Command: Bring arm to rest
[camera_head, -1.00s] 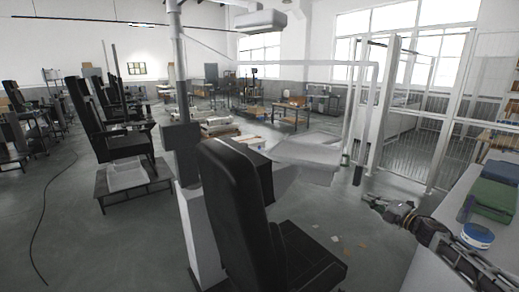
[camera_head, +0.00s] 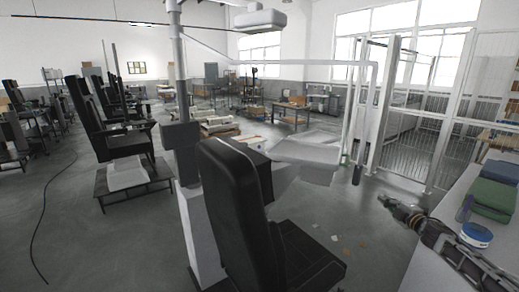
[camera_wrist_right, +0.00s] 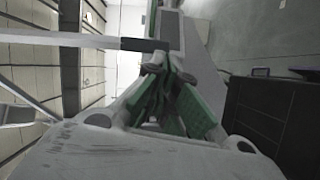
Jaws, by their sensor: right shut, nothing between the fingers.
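My right gripper (camera_head: 384,200) comes in from the lower right in the head view, held out over the grey floor at the left edge of the white table (camera_head: 425,268). It is shut and empty. In the right wrist view the gripper (camera_wrist_right: 168,75) shows its green-edged fingers together with nothing between them. My left arm and gripper are not in the head view.
A blue-and-white round tub (camera_head: 476,236) and green and blue boxes (camera_head: 492,198) stand on the table beside my right arm. A black chair (camera_head: 240,200) stands in front, near a pale column (camera_head: 200,235). Fence panels (camera_head: 415,150) stand behind.

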